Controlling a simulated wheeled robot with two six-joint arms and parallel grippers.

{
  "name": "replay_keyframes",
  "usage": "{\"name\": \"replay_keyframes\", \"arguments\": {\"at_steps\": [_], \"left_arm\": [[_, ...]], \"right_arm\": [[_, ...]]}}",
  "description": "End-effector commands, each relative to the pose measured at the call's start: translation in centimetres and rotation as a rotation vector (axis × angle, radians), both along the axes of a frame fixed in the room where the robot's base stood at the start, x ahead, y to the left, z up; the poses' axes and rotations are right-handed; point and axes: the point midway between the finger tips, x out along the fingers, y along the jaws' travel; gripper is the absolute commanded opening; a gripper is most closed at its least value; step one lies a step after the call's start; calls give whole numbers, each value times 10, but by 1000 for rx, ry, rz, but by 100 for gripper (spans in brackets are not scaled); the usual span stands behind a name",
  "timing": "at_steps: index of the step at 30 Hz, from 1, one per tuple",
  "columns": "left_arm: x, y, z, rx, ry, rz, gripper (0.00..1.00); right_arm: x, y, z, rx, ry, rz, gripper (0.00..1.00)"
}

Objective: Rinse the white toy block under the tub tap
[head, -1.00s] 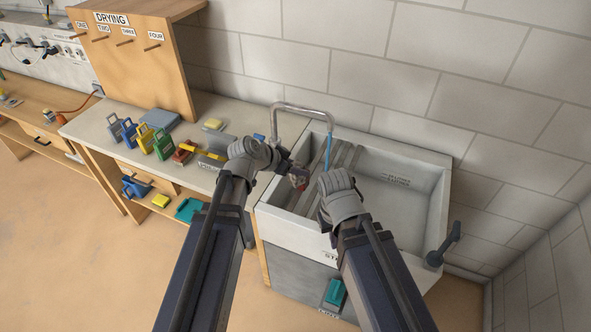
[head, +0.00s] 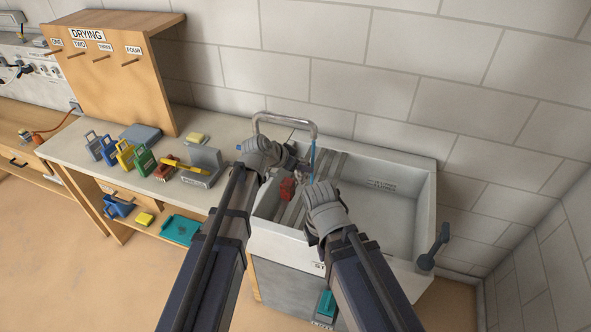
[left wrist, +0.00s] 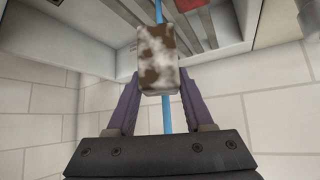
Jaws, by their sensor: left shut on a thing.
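The white toy block (left wrist: 158,60) shows in the left wrist view, white with brown smears. My left gripper (left wrist: 157,75) is shut on it, a purple finger on each side. The blue water stream (left wrist: 168,115) shows above and below the block in that view, lined up with it. In the head view my left gripper (head: 303,168) is over the tub (head: 400,205) beside the stream (head: 311,160) from the tap (head: 285,117); the block is hard to make out there. My right gripper (head: 322,195) is over the tub's front part, its fingertips hidden.
A red thing (head: 287,189) lies inside the tub at the left. A counter (head: 80,150) left of the tub holds several coloured items and a grey stand (head: 205,165). A drying board (head: 110,65) with pegs stands behind. The tub's right side is clear.

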Motion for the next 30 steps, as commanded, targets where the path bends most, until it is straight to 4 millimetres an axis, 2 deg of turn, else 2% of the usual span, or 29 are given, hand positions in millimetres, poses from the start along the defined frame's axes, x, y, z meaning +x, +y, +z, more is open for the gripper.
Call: {"name": "replay_keyframes", "arguments": {"at_steps": [3,12,30], "left_arm": [[11,-7,-3,0,1,-1,0],[27,-21,-7,0,1,-1,0],[31,-25,-8,0,1,1,0]], "right_arm": [[0,0,-3,0,0,0,0],[0,0,-7,0,0,0,0],[0,0,-8,0,0,0,0]]}}
